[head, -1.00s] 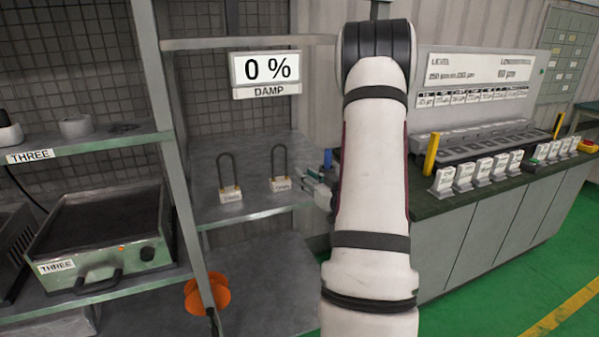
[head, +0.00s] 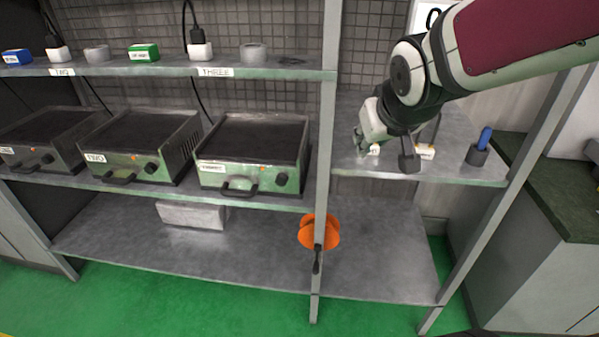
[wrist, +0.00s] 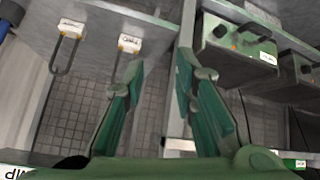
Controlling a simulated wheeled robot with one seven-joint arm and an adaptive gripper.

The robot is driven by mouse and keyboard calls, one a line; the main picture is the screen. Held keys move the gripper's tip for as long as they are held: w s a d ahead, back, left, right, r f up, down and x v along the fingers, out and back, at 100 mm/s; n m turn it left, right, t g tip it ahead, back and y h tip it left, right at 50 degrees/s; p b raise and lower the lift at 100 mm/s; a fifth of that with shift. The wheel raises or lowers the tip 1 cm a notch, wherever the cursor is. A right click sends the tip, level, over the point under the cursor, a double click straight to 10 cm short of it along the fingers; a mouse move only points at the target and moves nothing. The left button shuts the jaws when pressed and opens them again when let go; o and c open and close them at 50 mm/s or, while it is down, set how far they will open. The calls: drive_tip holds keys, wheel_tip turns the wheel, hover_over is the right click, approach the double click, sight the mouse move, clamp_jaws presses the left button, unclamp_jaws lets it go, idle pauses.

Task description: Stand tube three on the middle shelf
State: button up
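Two U-shaped tubes with white labelled bases stand on the right-bay shelf. In the wrist view, one is the left tube (wrist: 72,28) and the other the nearer tube (wrist: 130,44); their labels are too small to read, so I cannot tell which is three. In the head view, my gripper hides most of one tube (head: 375,150), while the other tube's base (head: 425,152) shows to its right. The middle shelf (head: 300,200) in the left bay carries hot plates. My gripper (head: 362,138) is above the right-bay shelf. In the wrist view, its green fingers (wrist: 160,72) are apart with nothing between them.
Hot plates (head: 252,145) fill most of the middle shelf. The upper shelf (head: 300,72) holds small blocks and plugs with hanging cables. A post (head: 322,180) divides the bays. A blue-handled tool stands in a dark cup (head: 477,156).

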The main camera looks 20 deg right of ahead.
drive_tip(key=s+a+n+g+y, duration=0.2)
drive_tip(key=s+a+g+y, duration=0.1)
drive_tip(key=s+a, duration=1)
drive_tip(key=s, duration=0.2)
drive_tip(key=shift+s+a+f+g, duration=0.3)
drive_tip(key=shift+s+a, duration=0.05)
